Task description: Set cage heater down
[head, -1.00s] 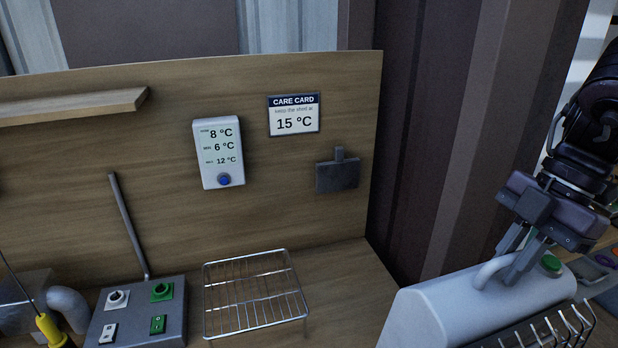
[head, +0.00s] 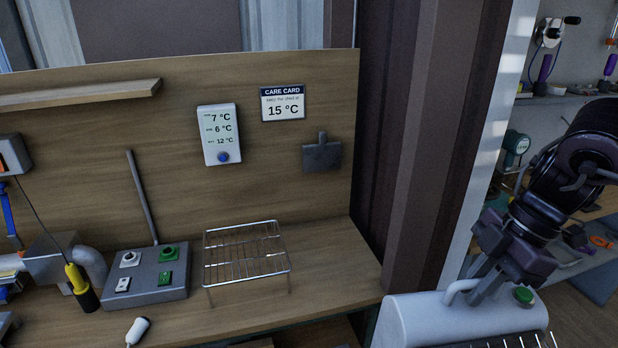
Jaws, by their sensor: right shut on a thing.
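The cage heater (head: 425,318) is a pale grey metal body with a carry handle, a green knob on top and a wire grille low at its front. It is at the lower right, in front of the bench's right end, and its bottom is cut off by the frame. My right gripper (head: 482,287) is shut on the heater's handle. A wire rack (head: 245,258) stands on the wooden bench (head: 330,262), empty. A care card (head: 283,103) on the back board reads 15 °C. My left gripper is out of view.
A thermometer display (head: 219,135) hangs above. The bench right of the rack is clear.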

